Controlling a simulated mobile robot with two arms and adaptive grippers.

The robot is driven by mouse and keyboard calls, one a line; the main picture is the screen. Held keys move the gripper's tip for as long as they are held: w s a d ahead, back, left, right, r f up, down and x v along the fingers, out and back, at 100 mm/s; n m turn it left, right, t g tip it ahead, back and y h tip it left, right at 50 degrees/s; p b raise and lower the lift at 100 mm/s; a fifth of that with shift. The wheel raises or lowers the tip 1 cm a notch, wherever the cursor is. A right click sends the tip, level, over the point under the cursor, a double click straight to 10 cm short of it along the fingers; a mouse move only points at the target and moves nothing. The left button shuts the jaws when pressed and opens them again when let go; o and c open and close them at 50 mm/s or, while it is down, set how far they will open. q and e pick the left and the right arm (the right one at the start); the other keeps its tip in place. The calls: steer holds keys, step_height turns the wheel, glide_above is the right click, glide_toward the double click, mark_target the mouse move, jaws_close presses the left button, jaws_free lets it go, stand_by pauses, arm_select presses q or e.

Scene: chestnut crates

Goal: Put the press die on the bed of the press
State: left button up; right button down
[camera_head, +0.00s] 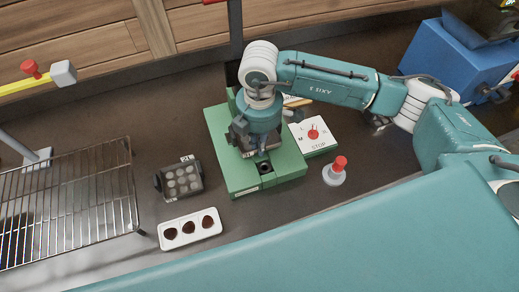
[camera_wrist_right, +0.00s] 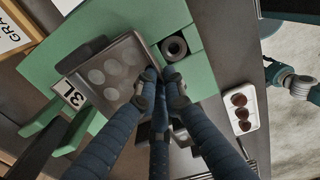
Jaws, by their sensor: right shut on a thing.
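The green press (camera_head: 222,128) stands in the middle of the bench, with a dark round socket (camera_head: 264,167) at its front. My right gripper (camera_wrist_right: 153,78) reaches down over it, shut on a grey press die (camera_wrist_right: 112,70) with several round hollows and a "3L" label. The held die is over the green bed (camera_wrist_right: 200,75), beside the socket; I cannot tell whether it touches the bed. In the head view the gripper mostly hides the die. A second, similar die (camera_head: 181,180) lies on the bench left of the press. My left gripper does not show.
A white tray (camera_head: 190,229) with three brown pieces lies in front of the second die. A wire rack (camera_head: 70,200) is at the left. A blue machine (camera_head: 450,65) stands farther right.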

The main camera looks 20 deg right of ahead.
step_height(320, 180, down, 4)
steer(key=shift+r+p, duration=0.25)
steer(key=shift+p, duration=0.15)
steer(key=shift+f, duration=0.35)
steer(key=shift+f, duration=0.15)
steer(key=c, duration=1.9)
jaws_free()
steer(key=shift+o, duration=0.2)
